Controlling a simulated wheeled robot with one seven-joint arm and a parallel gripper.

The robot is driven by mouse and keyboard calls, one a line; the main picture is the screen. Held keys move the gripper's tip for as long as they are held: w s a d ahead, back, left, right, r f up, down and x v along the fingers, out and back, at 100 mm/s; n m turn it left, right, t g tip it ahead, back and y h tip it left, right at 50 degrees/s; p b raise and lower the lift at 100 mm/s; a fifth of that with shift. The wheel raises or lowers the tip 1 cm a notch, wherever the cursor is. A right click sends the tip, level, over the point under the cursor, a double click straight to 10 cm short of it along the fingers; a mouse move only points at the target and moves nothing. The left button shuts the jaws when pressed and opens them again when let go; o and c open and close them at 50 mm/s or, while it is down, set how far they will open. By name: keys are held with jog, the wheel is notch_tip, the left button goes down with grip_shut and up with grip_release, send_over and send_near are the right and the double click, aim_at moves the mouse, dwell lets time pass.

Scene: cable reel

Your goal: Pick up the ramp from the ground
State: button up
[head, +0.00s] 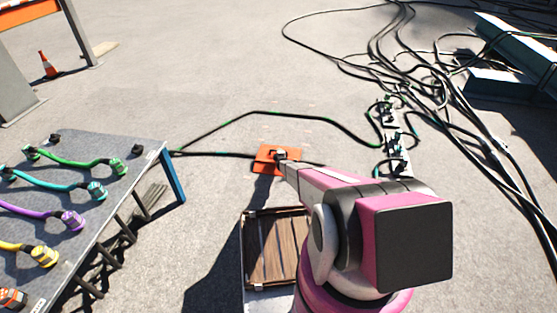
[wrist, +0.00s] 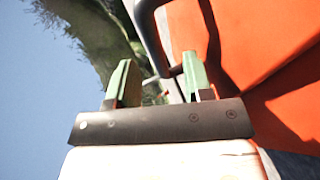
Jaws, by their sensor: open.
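The ramp, a flat orange piece (head: 264,157), lies on the grey ground near the middle of the head view. My gripper (head: 280,154) is over it and covers part of it. In the wrist view the orange surface (wrist: 265,40) fills the right side, and a dark bent handle (wrist: 143,15) stands off its edge. My gripper's two green fingers (wrist: 157,78) are apart, with the lower part of the handle showing between or just beyond them. I cannot tell whether the fingers touch it.
A grey table (head: 115,165) with several coloured cables stands at left. Black cables (head: 400,50) tangle on the ground at upper right, beside a connector strip (head: 396,150). One cable (head: 250,113) runs behind the ramp. A traffic cone (head: 48,65) stands far left.

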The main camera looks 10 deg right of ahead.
jog(key=x, duration=0.4)
jog(key=shift+w, duration=0.15)
jog(key=shift+r, duration=0.1)
grip_shut()
dwell(1.0)
jog(key=shift+r, duration=0.1)
